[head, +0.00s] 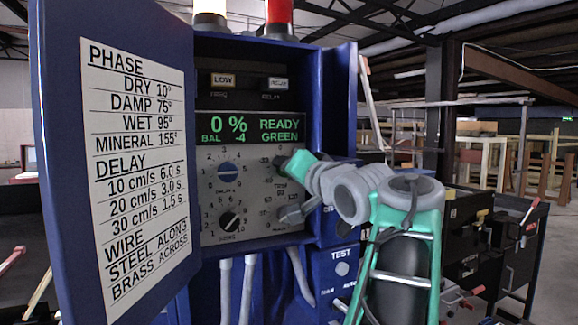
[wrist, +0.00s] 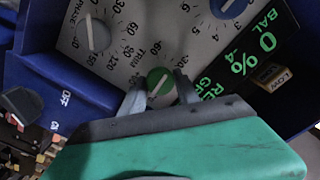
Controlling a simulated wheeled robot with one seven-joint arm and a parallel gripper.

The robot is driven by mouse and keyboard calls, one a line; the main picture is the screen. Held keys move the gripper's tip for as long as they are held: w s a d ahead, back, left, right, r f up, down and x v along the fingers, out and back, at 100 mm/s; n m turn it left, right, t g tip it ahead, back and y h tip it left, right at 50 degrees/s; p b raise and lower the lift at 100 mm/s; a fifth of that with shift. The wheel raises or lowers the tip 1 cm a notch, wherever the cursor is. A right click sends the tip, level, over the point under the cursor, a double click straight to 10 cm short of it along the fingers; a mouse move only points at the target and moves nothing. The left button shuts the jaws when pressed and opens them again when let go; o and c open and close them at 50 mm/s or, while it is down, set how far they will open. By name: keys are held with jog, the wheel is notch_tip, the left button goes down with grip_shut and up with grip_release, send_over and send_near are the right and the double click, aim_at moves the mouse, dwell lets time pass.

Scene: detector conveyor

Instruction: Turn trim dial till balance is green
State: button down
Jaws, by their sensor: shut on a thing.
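The trim dial (wrist: 160,78) is a green knob with a white pointer line on the grey panel, marked TRIM, in the wrist view. My gripper (wrist: 160,88) is shut on it, one grey finger on each side. In the head view my gripper (head: 286,163) reaches the panel's upper right, and its teal body hides the dial. The display (head: 250,129) reads 0 %, BAL -4 and READY GREEN in green letters. Part of the display (wrist: 262,45) also shows in the wrist view.
The blue cabinet's left door (head: 125,200) stands open with a settings card. A blue-capped dial (head: 229,173), a black dial (head: 229,220) and the grey phase dial (head: 291,213) sit close by on the panel. LOW (head: 223,80) and another button are above the display.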

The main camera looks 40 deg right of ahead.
jog(key=shift+r+m, duration=0.1)
jog(key=shift+m, duration=0.5)
jog(key=c, duration=0.9)
grip_release()
jog(key=b+v, duration=0.1)
jog(key=v, duration=0.7)
jog(key=shift+b, duration=0.4)
jog(key=shift+w, duration=0.1)
